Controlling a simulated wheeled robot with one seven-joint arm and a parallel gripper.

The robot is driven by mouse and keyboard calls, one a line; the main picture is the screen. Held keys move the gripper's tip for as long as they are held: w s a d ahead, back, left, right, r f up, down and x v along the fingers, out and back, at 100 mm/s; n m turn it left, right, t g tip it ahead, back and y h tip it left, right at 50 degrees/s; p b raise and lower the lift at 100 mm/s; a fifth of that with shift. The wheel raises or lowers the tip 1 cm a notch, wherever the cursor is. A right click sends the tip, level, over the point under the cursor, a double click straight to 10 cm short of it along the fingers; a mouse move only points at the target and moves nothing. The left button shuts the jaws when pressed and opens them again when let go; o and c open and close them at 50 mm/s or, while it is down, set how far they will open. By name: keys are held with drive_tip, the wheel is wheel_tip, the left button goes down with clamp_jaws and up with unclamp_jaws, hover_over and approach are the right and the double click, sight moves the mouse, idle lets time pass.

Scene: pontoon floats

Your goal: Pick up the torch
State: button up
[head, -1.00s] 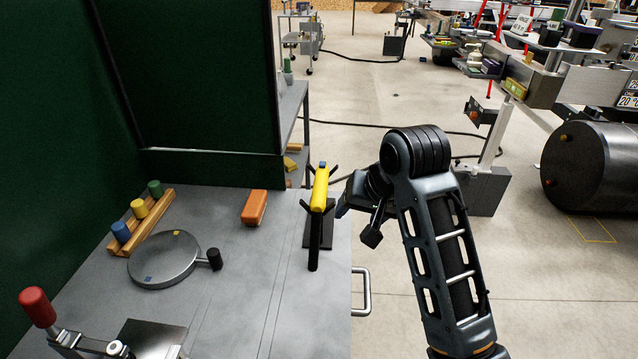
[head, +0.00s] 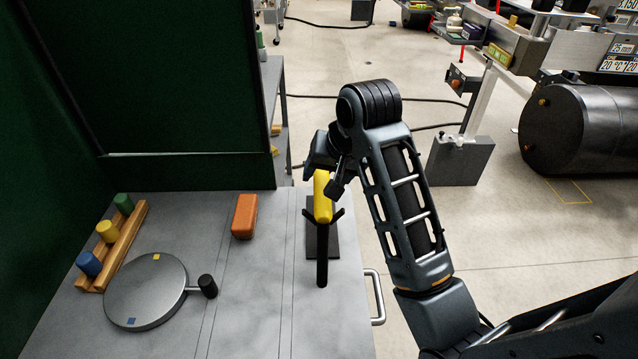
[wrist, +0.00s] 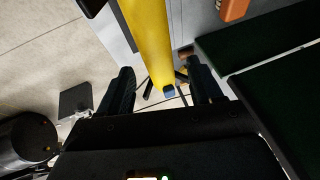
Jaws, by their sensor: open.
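The torch (head: 323,198) is a long yellow body lying in a black forked stand (head: 315,240) near the right edge of the grey bench. A black rod extends from it towards the front. The torch's yellow body also fills the upper middle of the wrist view (wrist: 148,40), with a small blue part at its lower end. My gripper (wrist: 161,74) is open, with one black finger on each side of the yellow body in that view. In the head view my wrist hangs at the torch's far end and hides part of it. I cannot tell whether the fingers touch it.
An orange block (head: 244,216) lies left of the torch. A round grey plate (head: 146,292) with a black knob and a wooden rack (head: 118,245) with blue, yellow and green pegs stand further left. Green panels (head: 170,90) rise behind. Bare bench surface lies between.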

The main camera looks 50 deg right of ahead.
drive_tip(key=shift+p+x, duration=0.4)
drive_tip(key=shift+x, duration=2.3)
drive_tip(key=shift+s+a+f, duration=0.1)
drive_tip(key=shift+s, duration=0.05)
drive_tip(key=c, duration=1)
drive_tip(key=shift+c, duration=0.5)
